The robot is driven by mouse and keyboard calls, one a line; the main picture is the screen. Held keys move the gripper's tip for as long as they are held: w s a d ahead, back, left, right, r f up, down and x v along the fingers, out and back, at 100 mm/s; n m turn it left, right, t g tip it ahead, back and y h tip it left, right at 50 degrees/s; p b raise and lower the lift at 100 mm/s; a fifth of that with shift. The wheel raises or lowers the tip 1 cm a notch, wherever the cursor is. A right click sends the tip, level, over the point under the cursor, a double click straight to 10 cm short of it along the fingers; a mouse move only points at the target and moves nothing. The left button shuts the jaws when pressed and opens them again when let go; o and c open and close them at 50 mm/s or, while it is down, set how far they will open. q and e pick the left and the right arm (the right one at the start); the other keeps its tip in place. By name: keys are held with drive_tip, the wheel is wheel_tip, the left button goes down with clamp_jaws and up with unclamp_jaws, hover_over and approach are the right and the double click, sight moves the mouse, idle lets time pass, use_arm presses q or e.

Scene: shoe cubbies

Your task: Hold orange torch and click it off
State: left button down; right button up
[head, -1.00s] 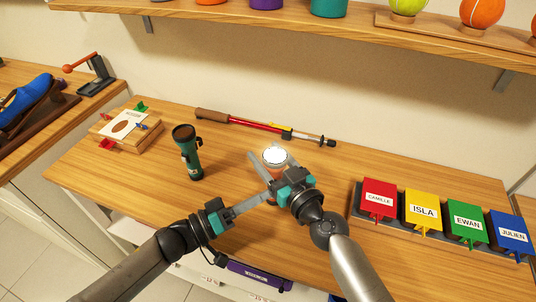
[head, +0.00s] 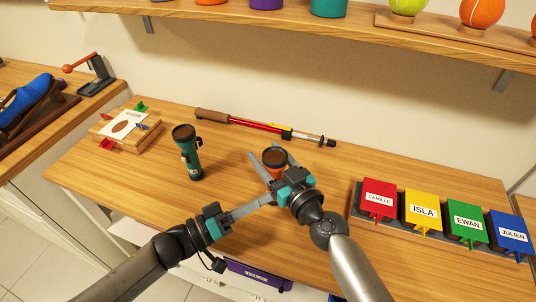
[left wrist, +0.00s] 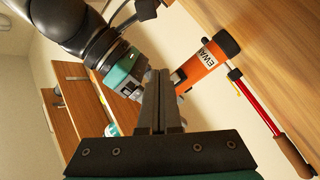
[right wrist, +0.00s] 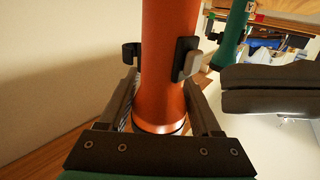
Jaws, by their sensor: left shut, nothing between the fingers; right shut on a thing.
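The orange torch (head: 275,171) stands upright in my right gripper (head: 268,162), lens end up. Its lens is dark in the head view.
A green torch (head: 189,155) stands to the left. A red pole with a brown handle (head: 250,124) lies behind. Name-labelled boxes, red (head: 379,198), yellow, green and blue, stand at the right. A wooden press (head: 126,130) sits at the back left. A shelf (head: 300,25) hangs above.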

use_arm(q)
drive_tip(key=shift+s, duration=0.1)
drive_tip(key=shift+s+a, duration=0.2)
drive_tip(key=shift+s, duration=0.75)
drive_tip(key=shift+s+a, duration=0.25)
drive_tip(key=shift+s, duration=0.7)
drive_tip(key=shift+s+a, duration=0.2)
drive_tip(key=shift+s, duration=0.75)
use_arm(e)
drive_tip(key=o, duration=1.6)
drive_tip(key=v, duration=1.2)
drive_tip(key=shift+s+a, duration=0.1)
use_arm(q)
drive_tip(key=shift+s, duration=0.1)
use_arm(e)
drive_tip(key=shift+f, duration=0.1)
